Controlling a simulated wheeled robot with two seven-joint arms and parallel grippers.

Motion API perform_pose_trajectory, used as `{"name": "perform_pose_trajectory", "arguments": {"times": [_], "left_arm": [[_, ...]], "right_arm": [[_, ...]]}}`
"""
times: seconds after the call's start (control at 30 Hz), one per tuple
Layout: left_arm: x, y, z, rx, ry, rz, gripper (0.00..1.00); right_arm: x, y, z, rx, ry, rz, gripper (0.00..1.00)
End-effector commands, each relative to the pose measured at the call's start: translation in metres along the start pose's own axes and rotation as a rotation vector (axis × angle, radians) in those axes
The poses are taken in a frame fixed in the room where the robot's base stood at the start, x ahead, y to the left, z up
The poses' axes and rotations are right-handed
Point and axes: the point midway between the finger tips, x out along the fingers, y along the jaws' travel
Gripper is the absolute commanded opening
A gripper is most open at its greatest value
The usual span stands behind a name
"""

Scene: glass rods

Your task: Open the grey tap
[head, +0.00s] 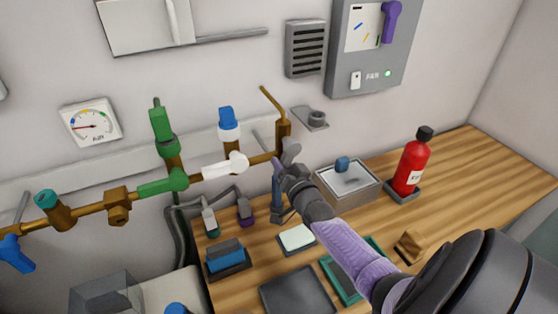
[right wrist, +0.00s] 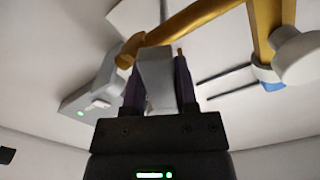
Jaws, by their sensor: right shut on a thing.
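The grey tap (head: 291,149) is at the right end of the brown pipe, below a thin bent brown spout. My right gripper (head: 284,166) reaches up to it from the lower right. In the right wrist view the grey tap's handle (right wrist: 157,85) sits between the two dark purple fingers of my right gripper (right wrist: 158,74), which are shut on it. The fingers partly hide the handle in the head view. My left gripper is not in view.
The brown pipe (head: 92,209) runs along the wall with a white tap handle (head: 222,168) and a green one (head: 160,187). Bare wood lies at far right.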

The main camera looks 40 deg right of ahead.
Motion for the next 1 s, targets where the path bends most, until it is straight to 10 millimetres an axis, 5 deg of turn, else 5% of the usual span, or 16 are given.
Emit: {"name": "perform_pose_trajectory", "arguments": {"times": [0.5,1.0], "left_arm": [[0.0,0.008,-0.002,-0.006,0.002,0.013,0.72],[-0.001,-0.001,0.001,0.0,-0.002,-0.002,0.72]], "right_arm": [[0.0,0.019,-0.003,-0.384,-0.004,0.001,0.0],[-0.001,0.025,-0.005,-0.501,-0.005,0.001,0.0]]}}
